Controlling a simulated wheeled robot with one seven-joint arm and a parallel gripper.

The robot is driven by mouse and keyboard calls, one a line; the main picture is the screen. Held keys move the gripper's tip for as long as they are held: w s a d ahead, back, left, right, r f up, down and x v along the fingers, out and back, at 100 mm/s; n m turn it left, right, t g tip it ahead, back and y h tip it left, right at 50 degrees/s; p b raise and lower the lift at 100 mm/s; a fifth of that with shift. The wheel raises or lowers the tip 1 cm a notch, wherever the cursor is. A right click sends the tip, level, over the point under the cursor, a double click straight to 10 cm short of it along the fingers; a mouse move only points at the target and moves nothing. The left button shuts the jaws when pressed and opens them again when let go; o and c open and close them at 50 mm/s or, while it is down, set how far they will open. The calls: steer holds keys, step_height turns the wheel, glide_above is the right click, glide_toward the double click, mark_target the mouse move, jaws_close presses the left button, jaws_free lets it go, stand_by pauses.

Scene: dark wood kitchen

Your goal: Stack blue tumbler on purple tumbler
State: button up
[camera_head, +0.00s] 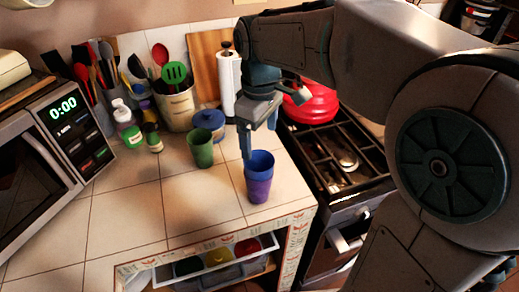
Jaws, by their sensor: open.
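The blue tumbler (260,162) sits upright in the purple tumbler (259,189), near the counter's front right corner. Only the upper part of the blue tumbler shows; its lower part is hidden inside the purple one. My gripper (259,140) is open and points down just above and behind the blue tumbler's rim. Its left finger ends close to the rim; I cannot tell whether it touches. Nothing is between the fingers.
Utensil holders and a paper towel roll (229,80) line the back. The front left tiles are clear.

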step_height(320, 180, up, 5)
steer(key=s+d+f+m+t, duration=0.3)
steer(key=s+d+f+m, duration=0.8)
steer(key=s+d, duration=0.1)
steer(key=shift+s, duration=0.25)
